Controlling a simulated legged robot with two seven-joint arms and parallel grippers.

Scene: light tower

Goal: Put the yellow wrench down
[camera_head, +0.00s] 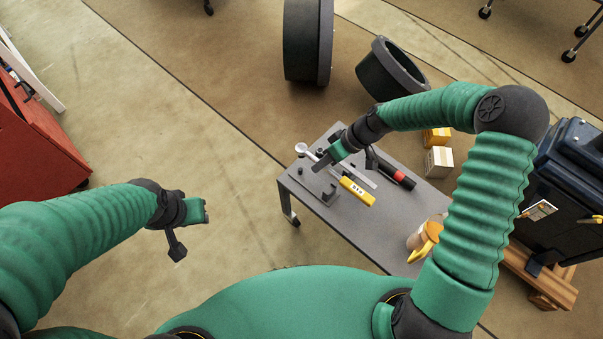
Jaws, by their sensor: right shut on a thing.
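The yellow wrench (357,191) has a yellow handle and a silver round head. It lies along the left part of the grey table (375,222), its handle pointing to the lower right. My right gripper (335,157) reaches down over the wrench's shaft near the head and is shut on it. The gripper hides part of the shaft. I cannot tell whether the wrench touches the tabletop or is just above it. My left gripper (191,227) is open and empty, over the floor to the left of the table.
Boxes (439,162) stand on the floor beyond. A red cabinet (40,145) is at left. The table's middle is mostly clear.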

